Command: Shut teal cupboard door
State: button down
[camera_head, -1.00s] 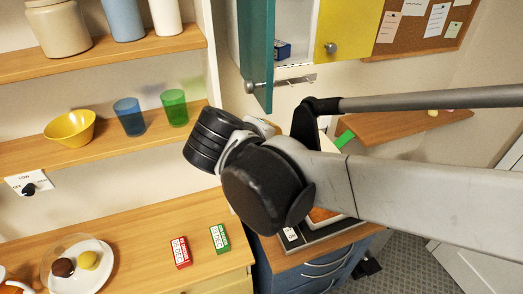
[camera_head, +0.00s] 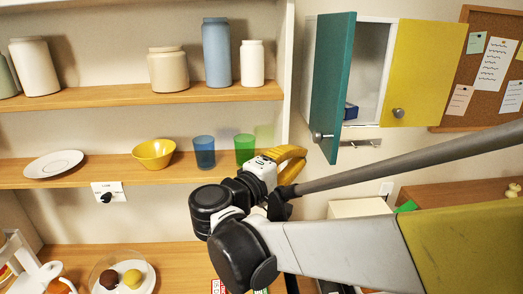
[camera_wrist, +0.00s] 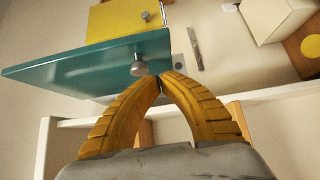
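The teal cupboard door (camera_head: 333,85) stands open, swung out from the wall cupboard, with the white interior (camera_head: 370,60) showing beside it. Its round knob (camera_head: 318,136) is near the lower free edge. In the wrist view the teal door (camera_wrist: 90,62) spans the upper left, with its knob (camera_wrist: 139,66) close to my fingertips.
The yellow door (camera_head: 425,70) beside the opening is shut. A small blue box (camera_head: 351,111) sits inside the cupboard. On the shelves left are a green cup (camera_head: 244,148), a blue cup (camera_head: 204,152), a yellow bowl (camera_head: 154,154) and several jars. A hook rail (camera_head: 362,143) is under the cupboard.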

aim_at(327, 149)
jog(key=d, duration=0.2)
jog(key=w+d, duration=0.1)
jog(key=d, duration=0.1)
jog(key=shift+s+d, duration=0.15)
jog(key=shift+d, duration=0.35)
jog(key=shift+d, duration=0.15)
